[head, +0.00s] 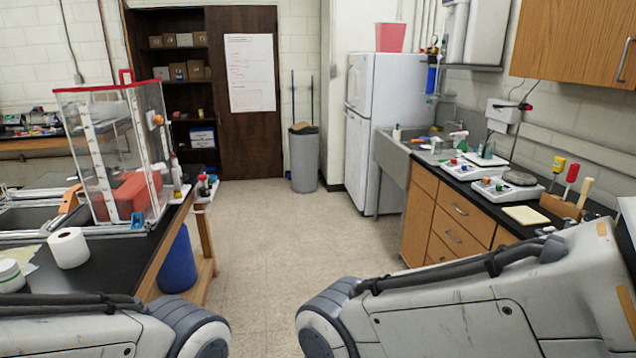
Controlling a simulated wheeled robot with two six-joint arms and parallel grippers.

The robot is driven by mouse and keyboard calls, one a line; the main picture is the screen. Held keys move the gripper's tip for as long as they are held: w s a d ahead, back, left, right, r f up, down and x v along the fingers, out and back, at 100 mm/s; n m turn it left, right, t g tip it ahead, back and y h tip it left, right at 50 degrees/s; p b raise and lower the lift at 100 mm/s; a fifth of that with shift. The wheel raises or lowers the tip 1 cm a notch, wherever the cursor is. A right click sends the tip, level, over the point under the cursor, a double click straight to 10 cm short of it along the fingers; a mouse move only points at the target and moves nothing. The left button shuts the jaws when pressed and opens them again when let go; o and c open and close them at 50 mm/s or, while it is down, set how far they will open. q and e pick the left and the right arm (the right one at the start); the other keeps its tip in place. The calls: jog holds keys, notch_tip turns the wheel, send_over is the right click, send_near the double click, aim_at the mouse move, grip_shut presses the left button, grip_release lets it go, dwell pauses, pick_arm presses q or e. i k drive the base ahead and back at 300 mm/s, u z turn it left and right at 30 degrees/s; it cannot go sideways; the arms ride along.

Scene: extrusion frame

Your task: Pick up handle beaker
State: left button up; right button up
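I cannot make out a beaker with a handle in the head view. Small bottles and containers stand on the right counter (483,193) and on the left bench (120,262), but they are too small to identify. My two arms show along the bottom edge, the left at the lower left and the right at the lower right. Neither gripper is in view, so I cannot tell whether they hold anything.
A clear-walled box with a red rim (88,143) and a paper roll (68,248) stand on the left bench. A blue bin (178,262) is below. A white fridge (388,105), grey trash can (304,160) and sink (392,158) stand farther back. The middle floor is clear.

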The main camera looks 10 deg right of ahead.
aim_at(487, 146)
jog(key=z, duration=0.3)
jog(key=i, duration=1.95)
jog(key=z, duration=1)
jog(key=i, duration=2.2)
jog(key=z, duration=0.55)
